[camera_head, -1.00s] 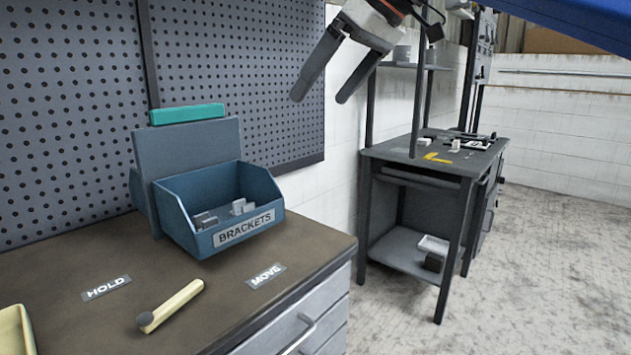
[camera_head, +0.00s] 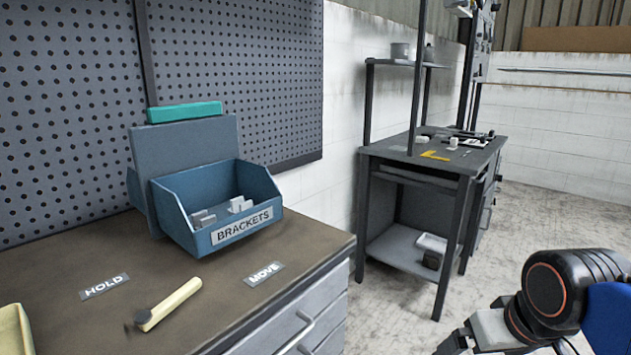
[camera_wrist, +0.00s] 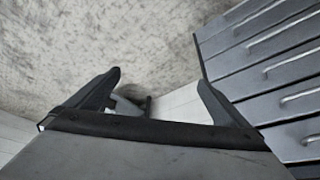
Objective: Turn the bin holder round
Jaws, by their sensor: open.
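The bin holder (camera_head: 186,137) is a grey upright panel with a teal bar on top, standing at the back of the brown bench top. A blue bin labelled BRACKETS (camera_head: 263,191) hangs on its front side, holding several light and grey pieces. Part of another blue bin shows behind the panel at its left. My gripper (camera_wrist: 160,85) shows in the wrist view with two dark fingers spread apart and nothing between them. In the head view only my arm shows at the lower right, well apart from the holder.
A yellow container edge (camera_head: 14,330) is at the left. Drawers (camera_wrist: 275,75) front the bench. A grey workstation (camera_head: 430,165) stands beyond open floor.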

